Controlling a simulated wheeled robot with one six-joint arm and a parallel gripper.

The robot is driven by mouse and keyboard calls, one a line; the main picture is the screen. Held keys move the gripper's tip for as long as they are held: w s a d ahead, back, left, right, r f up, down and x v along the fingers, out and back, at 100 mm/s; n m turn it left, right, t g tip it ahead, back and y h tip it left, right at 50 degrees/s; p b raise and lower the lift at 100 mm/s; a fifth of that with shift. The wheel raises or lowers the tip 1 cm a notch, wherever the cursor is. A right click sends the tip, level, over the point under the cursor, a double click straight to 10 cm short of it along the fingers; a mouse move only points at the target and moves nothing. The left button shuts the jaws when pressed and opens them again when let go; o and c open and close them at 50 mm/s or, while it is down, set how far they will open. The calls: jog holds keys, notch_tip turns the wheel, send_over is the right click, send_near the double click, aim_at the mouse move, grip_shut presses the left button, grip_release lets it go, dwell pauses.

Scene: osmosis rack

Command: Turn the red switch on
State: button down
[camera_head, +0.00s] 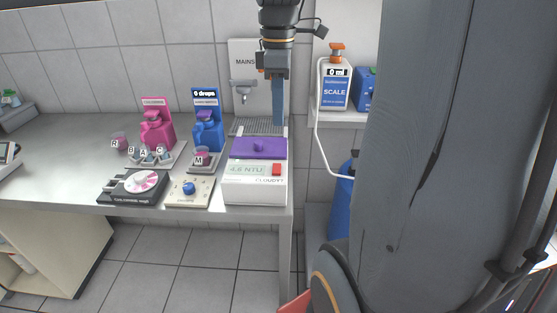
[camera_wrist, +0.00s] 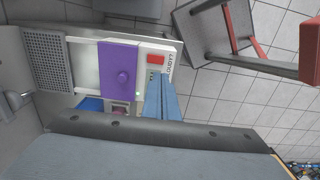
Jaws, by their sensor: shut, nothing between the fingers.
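The red switch (camera_head: 276,169) is a small red block on the front right of a white meter box (camera_head: 256,191). The box has a purple lid (camera_head: 258,148) and a display reading 4.6 NTU. In the wrist view, the red switch (camera_wrist: 156,59) lies beside the purple lid (camera_wrist: 120,75), just beyond my fingertips. My gripper (camera_head: 278,122) points down behind and above the box in the head view, apart from the switch. Its blue fingers (camera_wrist: 155,82) are shut and empty. I cannot tell the switch's position.
A pink dispenser (camera_head: 156,128) and a blue dispenser (camera_head: 207,123) stand left of the box. A dial device (camera_head: 138,187) and a blue-knob plate (camera_head: 190,190) lie at the bench's front. A metal tap (camera_head: 243,88) is behind. A scale bottle (camera_head: 336,88) stands on the right shelf.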

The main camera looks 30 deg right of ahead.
aim_at(279, 168)
notch_tip(279, 168, down, 14)
jog(key=p, duration=0.3)
jog(key=shift+s+a+f, duration=0.1)
jog(key=shift+s+f, duration=0.05)
jog(key=shift+s, duration=0.05)
dwell(0.6)
jog(key=shift+w, duration=0.1)
jog(key=shift+w+d+r+p, duration=0.2)
jog(key=shift+w+d+p, duration=0.1)
jog(key=shift+w+d, duration=0.3)
jog(key=shift+a, duration=0.1)
jog(key=shift+r+p, duration=0.45)
notch_tip(279, 168, up, 4)
jog(key=p, duration=0.3)
jog(key=shift+f, duration=0.1)
notch_tip(279, 168, up, 9)
jog(key=b, duration=0.2)
jog(key=shift+b, duration=0.4)
